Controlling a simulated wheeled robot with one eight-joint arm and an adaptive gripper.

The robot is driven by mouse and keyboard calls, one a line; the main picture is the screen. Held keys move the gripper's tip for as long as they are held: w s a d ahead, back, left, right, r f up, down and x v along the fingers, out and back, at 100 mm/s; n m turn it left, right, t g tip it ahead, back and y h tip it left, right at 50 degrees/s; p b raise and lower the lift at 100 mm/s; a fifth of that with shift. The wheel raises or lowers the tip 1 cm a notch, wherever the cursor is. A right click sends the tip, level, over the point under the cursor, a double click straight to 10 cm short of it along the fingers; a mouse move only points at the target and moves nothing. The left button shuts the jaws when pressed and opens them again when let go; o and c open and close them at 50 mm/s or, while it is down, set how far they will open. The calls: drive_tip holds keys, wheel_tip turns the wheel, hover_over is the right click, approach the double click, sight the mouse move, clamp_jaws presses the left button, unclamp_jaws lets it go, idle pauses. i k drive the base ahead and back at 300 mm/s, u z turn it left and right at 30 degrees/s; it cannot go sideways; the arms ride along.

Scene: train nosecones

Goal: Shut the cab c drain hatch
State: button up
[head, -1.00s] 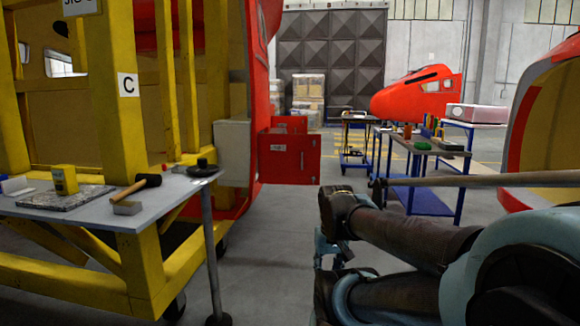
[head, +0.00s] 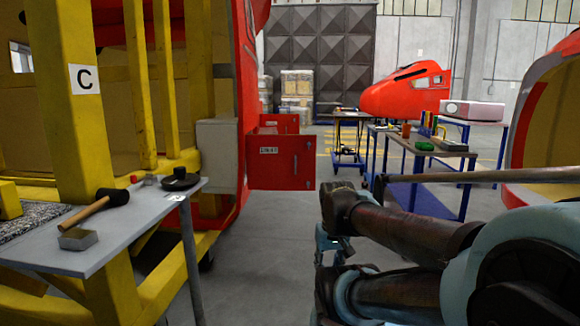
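A yellow frame post (head: 88,130) bears a white sign with the letter C (head: 84,79) at the left. Beside it is the red nosecone (head: 246,70). A red hatch panel (head: 282,162) stands swung out from the lower side of the nosecone, with a small white label that I cannot read. A second red panel (head: 280,123) stands out behind it. I cannot tell from the label which one is the drain hatch. My gripper (head: 328,250) hangs at the lower middle, partly hidden by my arm, apart from both panels. Its fingers are not clear.
A grey side table (head: 130,222) with a mallet (head: 97,205) and a black dish (head: 180,182) stands front left. A grey box (head: 218,150) sits beside the hatch. Blue trolleys (head: 425,195) and another nosecone (head: 545,130) stand right. The floor between is clear.

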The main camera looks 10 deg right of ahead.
sight(274, 162)
drive_tip(key=i, duration=0.4)
drive_tip(key=u, duration=0.1)
drive_tip(key=k, duration=1.2)
drive_tip(key=u, duration=0.35)
drive_tip(key=i, duration=1.6)
drive_tip(key=z, duration=0.65)
drive_tip(key=i, duration=0.5)
drive_tip(key=z, duration=0.2)
